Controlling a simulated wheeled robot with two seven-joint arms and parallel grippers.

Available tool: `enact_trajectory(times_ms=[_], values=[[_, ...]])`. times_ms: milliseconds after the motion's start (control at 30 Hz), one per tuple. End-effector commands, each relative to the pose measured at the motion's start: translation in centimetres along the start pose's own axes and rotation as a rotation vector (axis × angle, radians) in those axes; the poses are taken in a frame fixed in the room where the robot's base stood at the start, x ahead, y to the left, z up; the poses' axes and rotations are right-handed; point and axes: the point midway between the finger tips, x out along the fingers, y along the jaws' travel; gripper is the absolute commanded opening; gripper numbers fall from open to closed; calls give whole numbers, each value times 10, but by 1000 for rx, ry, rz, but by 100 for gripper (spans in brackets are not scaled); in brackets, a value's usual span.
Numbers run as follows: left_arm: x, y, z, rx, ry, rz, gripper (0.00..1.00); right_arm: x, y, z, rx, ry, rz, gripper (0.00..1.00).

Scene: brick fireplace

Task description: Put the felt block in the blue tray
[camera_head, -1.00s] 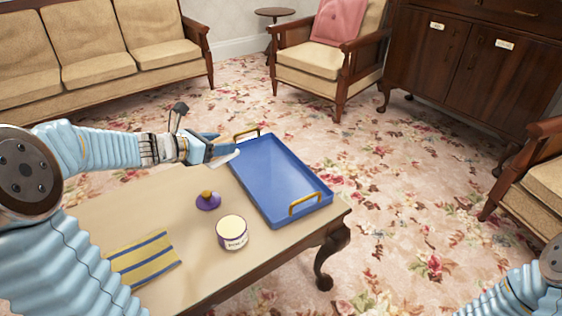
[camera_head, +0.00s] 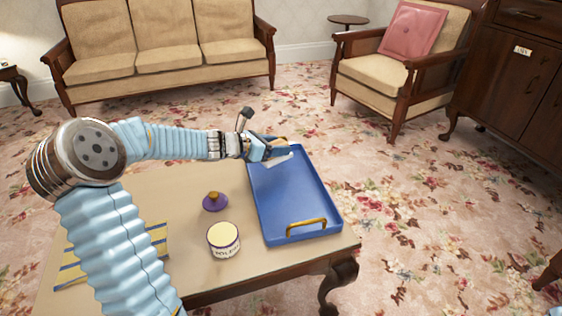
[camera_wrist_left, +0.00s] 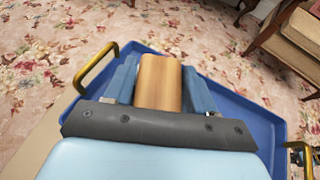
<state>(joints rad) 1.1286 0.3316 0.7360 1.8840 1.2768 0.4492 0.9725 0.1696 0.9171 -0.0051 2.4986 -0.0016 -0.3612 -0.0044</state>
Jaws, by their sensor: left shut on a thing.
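My left gripper (camera_head: 274,153) is over the far left part of the blue tray (camera_head: 298,200) on the table. In the left wrist view my left gripper (camera_wrist_left: 160,90) is shut on a tan, wood-coloured block (camera_wrist_left: 158,82), which I take to be the felt block. Its two blue fingers press on the block's sides. The blue tray (camera_wrist_left: 245,112) lies beneath and around it in that view. The block's underside is hidden, so I cannot tell whether it touches the tray floor. My right gripper is not in view.
A purple lid with a gold knob (camera_head: 215,202) and a white labelled jar (camera_head: 223,240) stand left of the tray. A yellow and blue striped cloth (camera_head: 152,240) lies partly behind my left arm. The tray's near gold handle (camera_head: 306,227) sticks up.

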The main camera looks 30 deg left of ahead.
Motion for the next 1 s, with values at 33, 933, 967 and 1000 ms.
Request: enact_trajectory(times_ms=[33, 933, 967, 1000], values=[[12, 2, -8, -2, -2, -4, 24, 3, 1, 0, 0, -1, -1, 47], [50, 12, -53, 2, 0, 0, 58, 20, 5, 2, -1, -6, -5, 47], [50, 12, -52, 2, 0, 0, 62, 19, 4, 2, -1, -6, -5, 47], [50, 12, -52, 2, 0, 0, 68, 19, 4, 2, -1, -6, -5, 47]])
